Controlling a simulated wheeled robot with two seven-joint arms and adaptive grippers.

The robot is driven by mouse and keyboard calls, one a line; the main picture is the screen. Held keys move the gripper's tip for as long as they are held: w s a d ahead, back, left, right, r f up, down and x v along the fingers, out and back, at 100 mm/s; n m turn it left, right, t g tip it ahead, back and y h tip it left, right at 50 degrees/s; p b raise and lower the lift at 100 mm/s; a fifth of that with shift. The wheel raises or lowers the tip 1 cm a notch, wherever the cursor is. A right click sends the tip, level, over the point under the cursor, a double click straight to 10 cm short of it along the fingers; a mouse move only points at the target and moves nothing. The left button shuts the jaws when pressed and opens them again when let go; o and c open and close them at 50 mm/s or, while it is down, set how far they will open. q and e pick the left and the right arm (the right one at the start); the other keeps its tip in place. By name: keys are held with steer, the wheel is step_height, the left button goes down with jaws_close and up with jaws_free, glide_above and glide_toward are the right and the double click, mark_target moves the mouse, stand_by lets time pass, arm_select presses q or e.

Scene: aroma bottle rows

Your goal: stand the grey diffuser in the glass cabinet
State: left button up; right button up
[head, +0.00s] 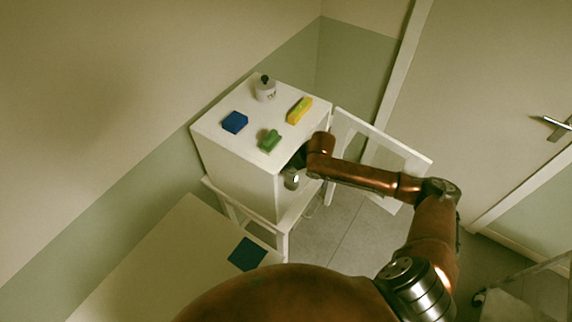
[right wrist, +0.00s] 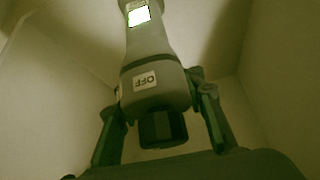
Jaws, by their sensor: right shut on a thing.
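The grey diffuser (right wrist: 150,50) fills the middle of the right wrist view, with an "OFF" label and a dark cap. It also shows at the cabinet's open front in the head view (head: 291,179). My right gripper (right wrist: 157,92) is shut on it, with one finger on each side near the cap end. In the head view my right arm reaches to the front of the white cabinet (head: 235,163), and the gripper is mostly hidden there. Pale walls surround the diffuser in the wrist view. Whether its base touches a shelf cannot be told. My left gripper is not in view.
On top are a blue block (head: 235,122), a green block (head: 270,141), a yellow block (head: 299,110) and a white dark-topped container (head: 265,91).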

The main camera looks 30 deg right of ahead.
steer(key=o, duration=1.4)
steer(key=shift+f, duration=0.1)
steer(key=shift+o, duration=0.2)
steer(key=v, duration=0.2)
steer(key=shift+s+d+r, duration=0.1)
steer(key=shift+r, duration=0.3)
steer(key=s+d, duration=0.5)
steer(key=s, duration=0.6)
steer(key=shift+r, duration=0.15)
steer(key=shift+d, duration=0.1)
